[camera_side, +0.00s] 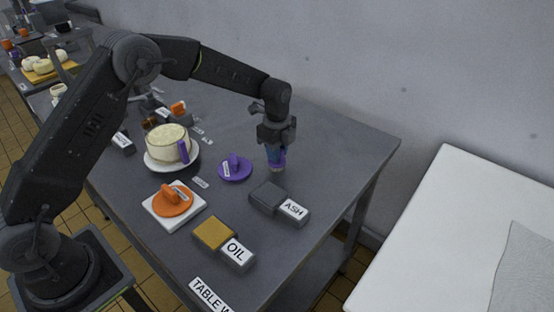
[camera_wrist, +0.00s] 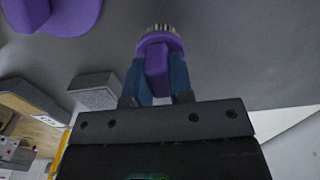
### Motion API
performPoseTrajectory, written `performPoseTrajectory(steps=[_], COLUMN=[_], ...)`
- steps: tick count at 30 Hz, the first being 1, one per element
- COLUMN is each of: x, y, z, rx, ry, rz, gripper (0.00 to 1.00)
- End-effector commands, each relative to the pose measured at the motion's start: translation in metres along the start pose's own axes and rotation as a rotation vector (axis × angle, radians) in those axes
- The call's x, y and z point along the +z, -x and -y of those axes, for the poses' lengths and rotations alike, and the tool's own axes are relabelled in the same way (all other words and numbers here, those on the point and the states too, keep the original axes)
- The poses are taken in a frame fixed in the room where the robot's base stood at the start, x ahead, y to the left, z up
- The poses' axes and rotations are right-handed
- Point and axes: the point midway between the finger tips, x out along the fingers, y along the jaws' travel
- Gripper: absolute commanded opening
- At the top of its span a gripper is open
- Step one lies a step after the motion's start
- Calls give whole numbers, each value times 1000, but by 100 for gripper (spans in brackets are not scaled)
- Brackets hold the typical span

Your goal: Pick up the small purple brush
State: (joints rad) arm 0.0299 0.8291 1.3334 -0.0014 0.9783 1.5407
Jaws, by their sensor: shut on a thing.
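The small purple brush (camera_wrist: 157,58) is between the fingers of my gripper (camera_wrist: 158,88) in the wrist view, with its pale bristles pointing away from the jaws. In the side view the purple brush (camera_side: 277,161) shows just below my gripper (camera_side: 273,150), which points down over the grey table near its back right part. My gripper is shut on the brush. The fingers hide part of its handle. I cannot tell whether the bristles touch the table.
A purple lid (camera_side: 236,172) lies just left of my gripper. The ASH block (camera_side: 268,196) is in front of it. A cream-filled pot (camera_side: 168,144), an orange lid (camera_side: 173,204) on a white tile (camera_side: 156,218) and the OIL block (camera_side: 214,233) stand further left and forward. The table's right side is clear.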

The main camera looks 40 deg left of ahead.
Motion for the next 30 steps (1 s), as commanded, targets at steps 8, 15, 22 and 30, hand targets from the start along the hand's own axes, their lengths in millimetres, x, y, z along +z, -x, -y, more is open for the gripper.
performPoseTrajectory(steps=[8,15,22,30], x=[0,0,0,58], y=[0,9,43,79], z=[0,1,1,-24], rx=[-1,-3,-5,-3], ry=[0,0,-1,5], rz=[0,0,1,1], gripper=[0,0,0,0])
